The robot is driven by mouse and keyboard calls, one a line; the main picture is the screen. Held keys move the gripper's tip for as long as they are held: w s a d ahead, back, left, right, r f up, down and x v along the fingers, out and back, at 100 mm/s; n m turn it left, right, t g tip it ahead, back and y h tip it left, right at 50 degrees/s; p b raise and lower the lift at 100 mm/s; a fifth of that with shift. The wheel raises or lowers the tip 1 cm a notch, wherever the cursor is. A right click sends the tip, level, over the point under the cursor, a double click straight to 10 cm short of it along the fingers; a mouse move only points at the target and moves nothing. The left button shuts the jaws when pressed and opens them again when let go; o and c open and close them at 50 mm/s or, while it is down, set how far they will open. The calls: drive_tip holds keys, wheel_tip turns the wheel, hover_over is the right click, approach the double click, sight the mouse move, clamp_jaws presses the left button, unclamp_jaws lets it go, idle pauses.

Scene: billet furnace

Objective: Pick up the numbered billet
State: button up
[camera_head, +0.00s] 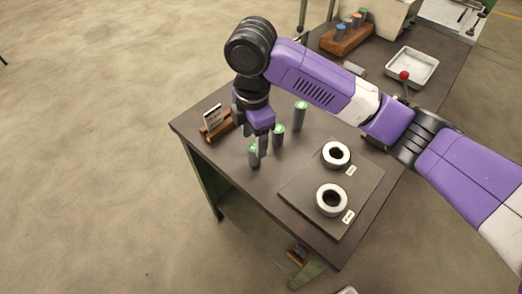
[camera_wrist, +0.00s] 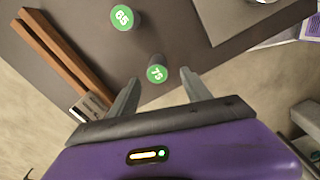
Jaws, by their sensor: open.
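Several dark cylindrical billets with green numbered tops stand upright on the dark table. In the head view the front one (camera_head: 253,156) is nearest my gripper (camera_head: 258,145), another (camera_head: 278,136) stands just behind it, and a third (camera_head: 300,114) is farther back. The wrist view shows a billet marked 75 (camera_wrist: 157,73) between the tips of my open gripper (camera_wrist: 159,77). A billet marked 65 (camera_wrist: 122,17) stands farther up and left there. The jaws point down and look empty; I cannot tell whether they touch a billet.
A wooden holder with a card (camera_head: 214,122) stands at the table's left edge; the card is unreadable. Two white rings (camera_head: 331,200) lie on a dark plate (camera_head: 300,190) to the right. A wooden rack (camera_head: 346,40) and a white tray (camera_head: 425,70) are farther back.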

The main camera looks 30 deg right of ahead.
sight(254, 161)
drive_tip(key=shift+s+d+f, duration=0.1)
drive_tip(key=shift+d+f, duration=0.05)
drive_tip(key=shift+f, duration=0.1)
drive_tip(key=f, duration=0.5)
drive_tip(key=f+p, duration=0.1)
drive_tip(key=f, duration=0.1)
drive_tip(key=shift+w+f, duration=0.15)
drive_tip(key=shift+w, duration=0.2)
drive_tip(key=shift+c, duration=0.5)
clamp_jaws()
idle(0.5)
